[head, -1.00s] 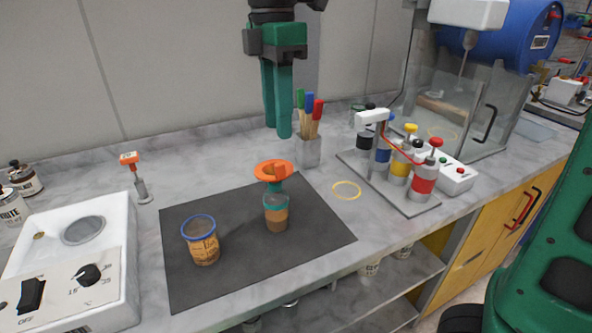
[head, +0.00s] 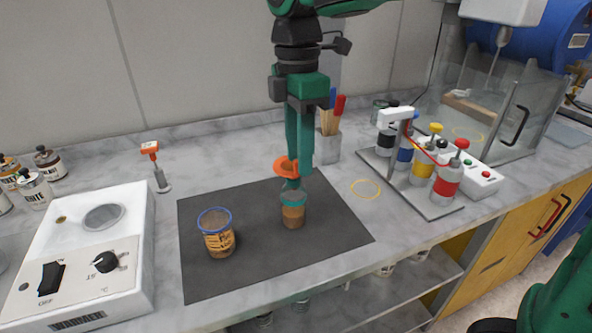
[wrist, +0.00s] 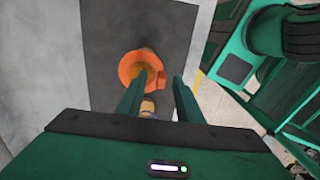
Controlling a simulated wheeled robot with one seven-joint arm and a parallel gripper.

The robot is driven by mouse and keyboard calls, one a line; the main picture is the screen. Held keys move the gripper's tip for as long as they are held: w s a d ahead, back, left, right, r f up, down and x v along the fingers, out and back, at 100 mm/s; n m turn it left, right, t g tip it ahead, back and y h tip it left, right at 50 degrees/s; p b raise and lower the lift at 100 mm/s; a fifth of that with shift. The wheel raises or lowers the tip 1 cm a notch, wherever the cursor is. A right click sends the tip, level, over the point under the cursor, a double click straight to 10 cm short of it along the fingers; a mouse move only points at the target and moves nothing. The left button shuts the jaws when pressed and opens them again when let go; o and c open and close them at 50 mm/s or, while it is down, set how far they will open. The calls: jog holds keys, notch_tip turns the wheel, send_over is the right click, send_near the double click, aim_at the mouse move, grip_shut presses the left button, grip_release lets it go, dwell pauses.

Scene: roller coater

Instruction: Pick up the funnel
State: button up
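In the wrist view the funnel (wrist: 132,66) shows as an orange ring left of the gap between my fingers. My gripper (head: 299,172) is open and empty, pointing down at the funnel's right side. In the wrist view my gripper (wrist: 161,78) has its fingers well apart, and the left finger overlaps the funnel's right edge. I cannot tell whether it touches.
A blue-rimmed cup (head: 216,233) stands left on the mat (head: 255,258). A hotplate (head: 88,262) is at far left. A brush holder (head: 328,147) stands close behind my gripper. A rack of coloured bottles (head: 434,205) is to the right.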

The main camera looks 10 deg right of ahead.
jog(key=shift+c, duration=0.6)
grip_shut()
jog(key=shift+r, duration=0.1)
jog(key=shift+r, duration=0.45)
notch_tip(320, 180, up, 3)
jog(key=shift+a+r, duration=0.15)
jog(key=shift+r, duration=0.05)
jog(key=s+a+r, duration=0.3)
jog(key=a, duration=0.2)
jog(key=shift+s+a+r, duration=0.2)
jog(key=shift+s+r, duration=0.15)
jog(key=shift+s, duration=0.05)
